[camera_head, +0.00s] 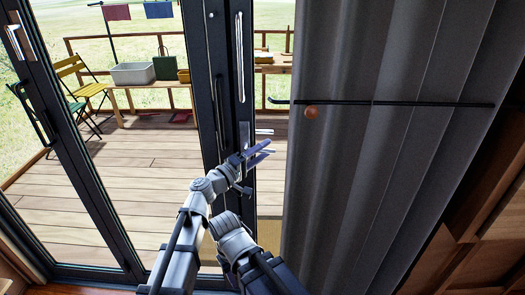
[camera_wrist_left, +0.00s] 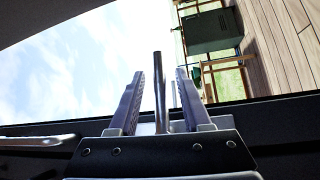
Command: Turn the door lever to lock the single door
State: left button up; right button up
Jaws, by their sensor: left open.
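The dark-framed glass door (camera_head: 207,75) stands upright in the middle of the head view. A pale lever (camera_head: 264,131) sticks out sideways from its edge, beside a small lock plate (camera_head: 244,134). My left gripper (camera_head: 268,150) is open just below this lever, with its fingers pointing right. In the left wrist view a dark metal bar (camera_wrist_left: 160,90), apparently the lever, stands between the two spread fingers of my left gripper (camera_wrist_left: 160,85), with gaps on both sides. I cannot tell whether the bar touches the gripper's base. My right gripper is not in view.
A long pull handle (camera_head: 240,55) is on the door frame above the lever. A grey curtain (camera_head: 350,180) hangs close on the right, with a thin black rod (camera_head: 420,103) across it. Outside is a wooden deck (camera_head: 110,185) with a yellow chair (camera_head: 85,85) and a grey tub (camera_head: 132,73).

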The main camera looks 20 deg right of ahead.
pick_arm(q)
jog(key=shift+c, duration=0.3)
grip_shut()
dwell(1.1)
